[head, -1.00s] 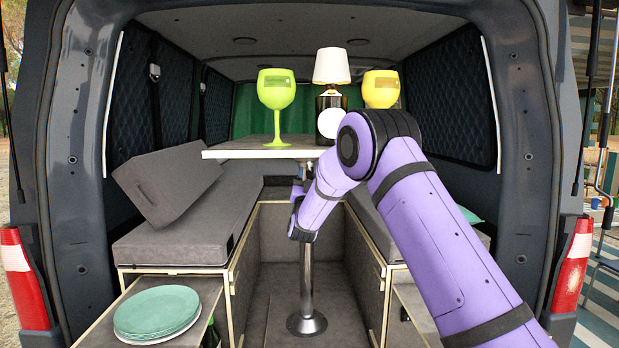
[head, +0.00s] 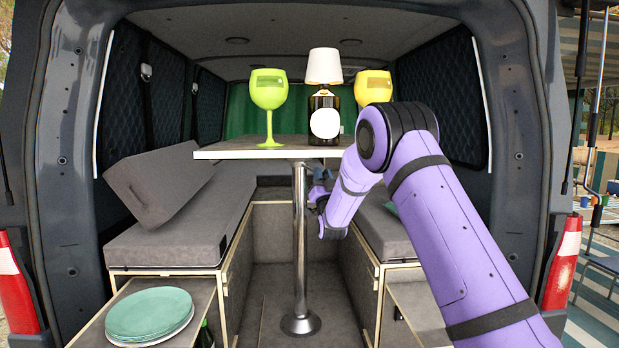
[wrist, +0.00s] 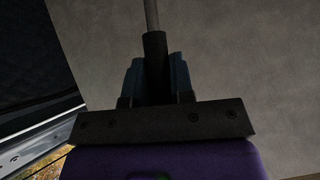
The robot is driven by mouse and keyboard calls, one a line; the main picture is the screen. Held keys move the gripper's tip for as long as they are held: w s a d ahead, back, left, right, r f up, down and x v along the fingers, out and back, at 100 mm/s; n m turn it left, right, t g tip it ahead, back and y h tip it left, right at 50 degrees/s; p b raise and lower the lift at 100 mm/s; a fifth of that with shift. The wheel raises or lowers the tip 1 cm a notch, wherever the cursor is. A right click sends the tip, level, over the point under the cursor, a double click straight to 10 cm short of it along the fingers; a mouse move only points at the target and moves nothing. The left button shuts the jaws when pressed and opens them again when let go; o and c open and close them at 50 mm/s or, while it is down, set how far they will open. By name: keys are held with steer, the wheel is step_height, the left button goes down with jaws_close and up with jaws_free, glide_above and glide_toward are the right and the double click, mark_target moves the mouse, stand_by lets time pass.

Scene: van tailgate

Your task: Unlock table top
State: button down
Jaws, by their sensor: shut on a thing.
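The table top (head: 225,154) is a flat board on a single metal post (head: 299,235), standing level inside the van. My gripper (head: 318,188) is under the table top, just right of the post, and small and partly hidden by my arm in the head view. In the wrist view, my gripper (wrist: 157,62) has its blue fingers on either side of a dark lever grip (wrist: 154,48), with a thin metal rod (wrist: 151,14) running up out of it. The gripper is shut on this lever. The rod's far end is out of frame.
A green goblet (head: 269,97), a lamp (head: 324,100) and a yellow goblet (head: 372,88) stand on the table top. Grey benches (head: 185,232) flank the post, with a tilted cushion (head: 158,182) at left. Plates (head: 150,314) sit at front left.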

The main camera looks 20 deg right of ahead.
steer(key=w+d+n+y, duration=0.2)
steer(key=d+n+y, duration=0.2)
steer(key=d+y, duration=0.5)
steer(key=shift+d+n+y, duration=0.15)
steer(key=shift+n+y, duration=0.25)
steer(key=shift+y, duration=0.6)
steer(key=c, duration=1)
jaws_free()
steer(key=shift+d, duration=0.1)
steer(key=v, duration=1)
steer(key=shift+s+f, duration=0.15)
steer(key=shift+s, duration=0.2)
steer(key=shift+s+d, duration=0.1)
